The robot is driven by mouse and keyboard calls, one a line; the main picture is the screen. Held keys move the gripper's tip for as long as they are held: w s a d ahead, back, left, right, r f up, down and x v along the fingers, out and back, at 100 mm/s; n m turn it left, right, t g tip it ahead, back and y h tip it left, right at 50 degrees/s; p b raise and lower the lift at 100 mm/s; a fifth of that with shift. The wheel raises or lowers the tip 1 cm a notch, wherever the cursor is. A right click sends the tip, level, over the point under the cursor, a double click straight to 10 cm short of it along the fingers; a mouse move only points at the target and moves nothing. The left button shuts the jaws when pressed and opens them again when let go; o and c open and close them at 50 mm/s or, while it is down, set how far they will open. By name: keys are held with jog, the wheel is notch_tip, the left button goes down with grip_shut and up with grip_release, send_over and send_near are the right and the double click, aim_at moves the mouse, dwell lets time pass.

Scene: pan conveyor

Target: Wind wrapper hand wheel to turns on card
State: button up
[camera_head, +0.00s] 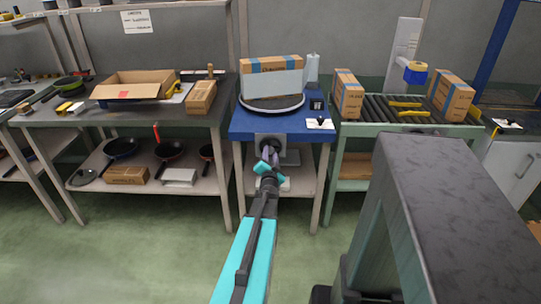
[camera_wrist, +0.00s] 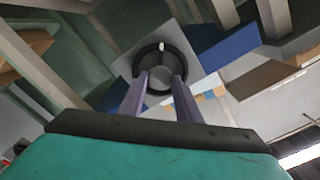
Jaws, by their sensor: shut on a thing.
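The wrapper is a blue table (camera_head: 240,124) with a dark turntable (camera_head: 271,105) on top. A cardboard box (camera_head: 272,64) stands on the turntable, its front largely covered by a pale sheet. The dark hand wheel (camera_head: 262,137) is on the table's front face, partly hidden by my gripper (camera_head: 268,157). In the wrist view the wheel (camera_wrist: 141,53) is a black ring with a white mark at its top. My gripper (camera_wrist: 161,82) is shut on the wheel's middle, fingers either side of the round hub. A small white card (camera_head: 320,124) lies at the table's right front; its writing is unreadable.
A pale roll (camera_head: 312,67) stands behind the turntable. To the right, a roller conveyor (camera_head: 385,108) carries boxes and yellow strips. To the left, a bench (camera_head: 130,114) holds an open carton (camera_head: 135,78), with pans below. The green floor (camera_head: 130,255) in front is clear.

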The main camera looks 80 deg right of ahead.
jog(key=shift+s+m+p, duration=0.1)
jog(key=shift+m+p, duration=0.35)
jog(key=shift+m, duration=1.05)
dwell(1.4)
jog(key=o, duration=1)
jog(key=a+p, duration=0.1)
jog(key=a, duration=0.3)
jog(key=s+a+p, duration=0.1)
jog(key=a+p, duration=0.1)
jog(key=a, duration=0.3)
jog(key=a+p, duration=0.1)
jog(key=a, duration=0.3)
jog(key=shift+s+a, duration=0.25)
jog(key=shift+s, duration=0.05)
dwell(0.6)
